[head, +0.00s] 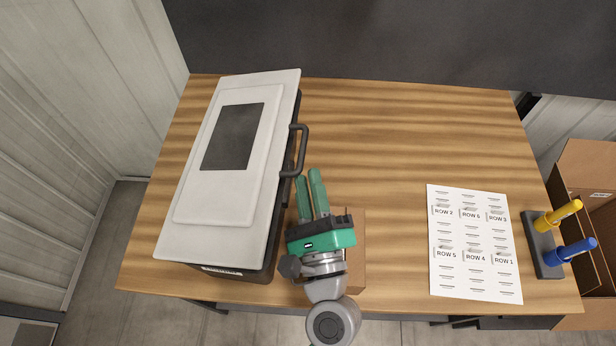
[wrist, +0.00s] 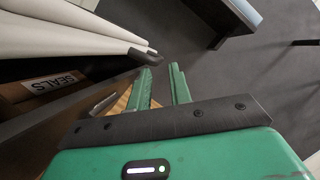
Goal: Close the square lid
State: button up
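A large box at the left of the table has a pale, roughly rectangular lid (head: 190,205) with a dark panel (head: 234,136) on it. The lid lies over the dark box body (head: 262,272); I cannot tell whether it is fully shut. A dark handle (head: 301,150) sticks out at its right side. My gripper (head: 309,178) is just right of the box, near the handle's lower end. Its green fingers are a little apart with nothing between them. In the wrist view the fingers (wrist: 163,80) are beside the pale lid (wrist: 70,30), which is at upper left.
A brown cardboard piece (head: 355,255) lies partly hidden behind my gripper. A "SEALS" label (wrist: 52,83) shows in the wrist view. A row sheet (head: 472,240) and a stand with yellow (head: 563,212) and blue (head: 575,250) handles are at right. The table's middle is clear.

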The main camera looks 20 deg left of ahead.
jog(key=b+v, duration=0.3)
jog(key=v, duration=0.6)
jog(key=shift+b, duration=0.4)
dwell(0.7)
